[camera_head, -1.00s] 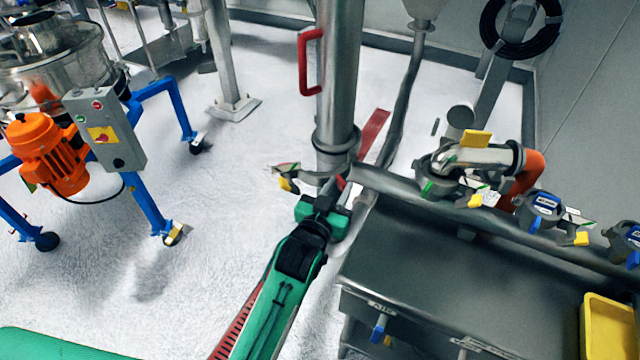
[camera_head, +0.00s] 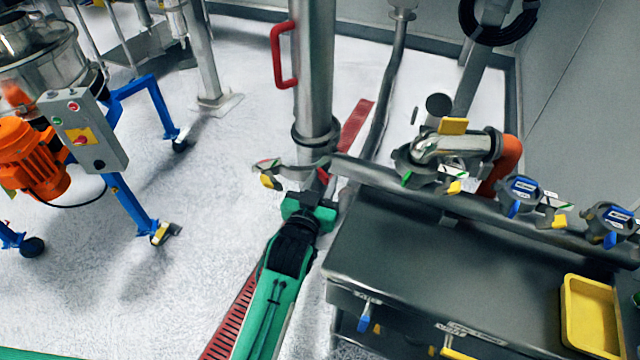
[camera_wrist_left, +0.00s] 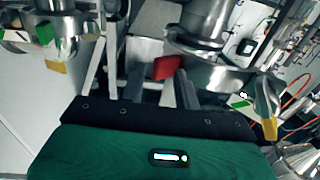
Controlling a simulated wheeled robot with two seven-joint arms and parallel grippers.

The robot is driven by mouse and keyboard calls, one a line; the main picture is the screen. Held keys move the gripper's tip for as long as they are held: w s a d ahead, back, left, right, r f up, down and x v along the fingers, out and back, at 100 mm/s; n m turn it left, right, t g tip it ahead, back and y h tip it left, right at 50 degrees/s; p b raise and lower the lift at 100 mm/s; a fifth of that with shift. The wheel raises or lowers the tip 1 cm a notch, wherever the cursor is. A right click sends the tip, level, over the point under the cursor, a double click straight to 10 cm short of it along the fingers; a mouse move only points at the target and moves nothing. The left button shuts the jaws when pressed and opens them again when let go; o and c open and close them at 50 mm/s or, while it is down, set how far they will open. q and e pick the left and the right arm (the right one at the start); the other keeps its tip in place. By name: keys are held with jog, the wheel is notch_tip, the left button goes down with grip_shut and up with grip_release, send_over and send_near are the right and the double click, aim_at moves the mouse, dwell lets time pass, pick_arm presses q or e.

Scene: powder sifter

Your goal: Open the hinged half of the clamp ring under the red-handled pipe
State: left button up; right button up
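The steel pipe (camera_head: 313,75) with the red handle (camera_head: 280,55) stands upright at the centre of the head view. Below its flange, the clamp ring's curved half (camera_head: 300,170) reaches left beyond the pipe, with a yellow-tipped latch (camera_head: 268,180) at its far end. How wide the half stands from the pipe I cannot tell. In the left wrist view the steel band (camera_wrist_left: 220,78) curves right to the latch (camera_wrist_left: 270,128). My left gripper (camera_head: 318,185) is at the ring's right side. My right gripper is out of view.
A grey bench (camera_head: 430,270) with a yellow tray (camera_head: 592,318) stands right of my left arm. A horizontal pipe with several valves (camera_head: 430,165) runs above it. An orange motor (camera_head: 30,160) on a blue wheeled frame (camera_head: 125,200) stands left. The floor between is clear.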

pick_arm(q)
jog(key=shift+w+r, duration=0.2)
jog(key=shift+r, duration=0.5)
jog(key=f+p+v, duration=0.1)
jog(key=p+v, duration=0.4)
jog(key=v, duration=0.9)
jog(key=shift+f, duration=0.15)
